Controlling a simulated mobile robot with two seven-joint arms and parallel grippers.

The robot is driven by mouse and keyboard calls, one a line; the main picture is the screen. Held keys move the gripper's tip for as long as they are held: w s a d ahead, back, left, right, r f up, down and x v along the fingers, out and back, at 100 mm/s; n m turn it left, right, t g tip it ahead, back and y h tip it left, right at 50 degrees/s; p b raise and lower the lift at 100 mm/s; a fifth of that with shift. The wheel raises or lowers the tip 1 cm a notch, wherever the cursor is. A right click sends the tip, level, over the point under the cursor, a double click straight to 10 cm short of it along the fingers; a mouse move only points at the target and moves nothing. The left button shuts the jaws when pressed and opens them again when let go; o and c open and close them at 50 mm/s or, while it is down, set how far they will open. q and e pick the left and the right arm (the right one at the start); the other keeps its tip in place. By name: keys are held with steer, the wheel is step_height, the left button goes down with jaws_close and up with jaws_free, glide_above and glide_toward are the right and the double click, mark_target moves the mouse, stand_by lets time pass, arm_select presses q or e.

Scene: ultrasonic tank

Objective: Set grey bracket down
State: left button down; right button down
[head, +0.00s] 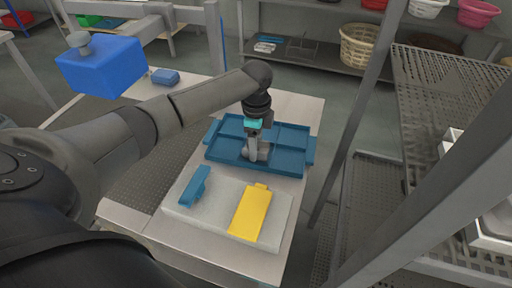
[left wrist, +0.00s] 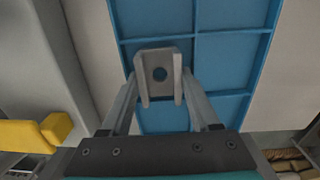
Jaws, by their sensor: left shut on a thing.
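My left gripper (head: 253,152) is shut on the grey bracket (left wrist: 158,72), a small U-shaped piece with a round hole in its plate. In the head view the bracket (head: 263,153) shows low over the front middle part of the blue tray (head: 226,161). The tray is shallow and divided into compartments; its dividers also show below the bracket in the left wrist view (left wrist: 236,62). I cannot tell whether the bracket touches the tray floor. My right gripper is not in view.
In front of the tray, a pale grey slab (head: 220,218) carries a yellow piece (head: 250,212) and a blue piece (head: 195,186). A small blue block (head: 165,77) lies at the table's far left. A metal rack (head: 450,100) stands close on the right.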

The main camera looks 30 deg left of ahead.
arm_select(q)
steer(key=shift+f, duration=0.45)
steer(key=shift+r, duration=0.1)
steer(key=shift+c, duration=2)
jaws_free()
step_height(320, 180, up, 12)
steer(key=p, duration=0.2)
steer(key=shift+r+p, duration=0.1)
steer(key=shift+p, duration=0.25)
